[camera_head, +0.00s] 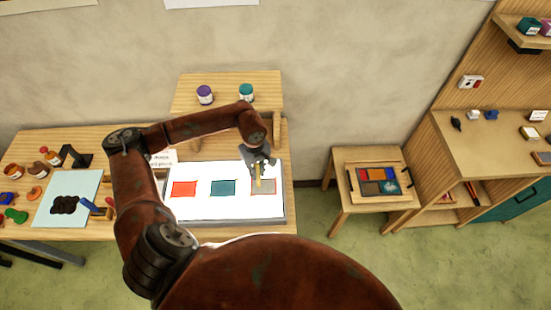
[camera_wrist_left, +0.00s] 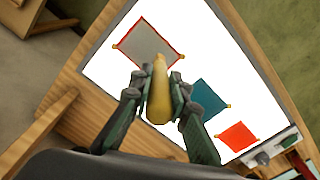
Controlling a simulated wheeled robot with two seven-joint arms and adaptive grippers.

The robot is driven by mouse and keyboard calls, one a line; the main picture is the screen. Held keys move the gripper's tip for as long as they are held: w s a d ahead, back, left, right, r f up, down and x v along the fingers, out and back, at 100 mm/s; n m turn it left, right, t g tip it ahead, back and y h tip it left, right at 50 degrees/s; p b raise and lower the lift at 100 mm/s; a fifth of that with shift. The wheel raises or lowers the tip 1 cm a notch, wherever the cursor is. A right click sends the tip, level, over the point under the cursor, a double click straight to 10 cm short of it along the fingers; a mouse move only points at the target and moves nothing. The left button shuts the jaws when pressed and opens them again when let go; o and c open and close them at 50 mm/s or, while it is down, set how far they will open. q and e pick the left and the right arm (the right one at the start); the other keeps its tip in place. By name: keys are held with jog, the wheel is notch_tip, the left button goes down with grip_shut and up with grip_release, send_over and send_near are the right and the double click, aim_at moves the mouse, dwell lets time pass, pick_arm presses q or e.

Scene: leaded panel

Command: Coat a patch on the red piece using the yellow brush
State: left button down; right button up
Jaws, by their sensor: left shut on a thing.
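The red piece (camera_head: 184,189) lies on the left part of the white panel (camera_head: 212,206). It also shows at the lower right in the left wrist view (camera_wrist_left: 238,137). My left gripper (camera_head: 258,166) is shut on the yellow brush (camera_wrist_left: 158,100). The brush points down over the grey piece (camera_wrist_left: 148,45), which has a reddish edge, at the panel's right end. The brush tip overlaps the grey piece's edge in the wrist view; I cannot tell whether it touches. The teal piece (camera_head: 223,188) lies between the red and grey ones. My right gripper is not in view.
A pale blue sheet (camera_head: 82,190) with a dark blot and a blue-handled tool (camera_head: 92,207) lies left. Two jars (camera_head: 205,95) stand on the back stand. A stool with a coloured tray (camera_head: 380,184) stands right, before a wooden cabinet (camera_head: 500,165).

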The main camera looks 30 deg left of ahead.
aim_at(256, 165)
pick_arm(q)
jog(key=shift+s+r+p, duration=0.1)
jog(key=shift+r+p, duration=0.75)
jog(key=shift+r, duration=1.9)
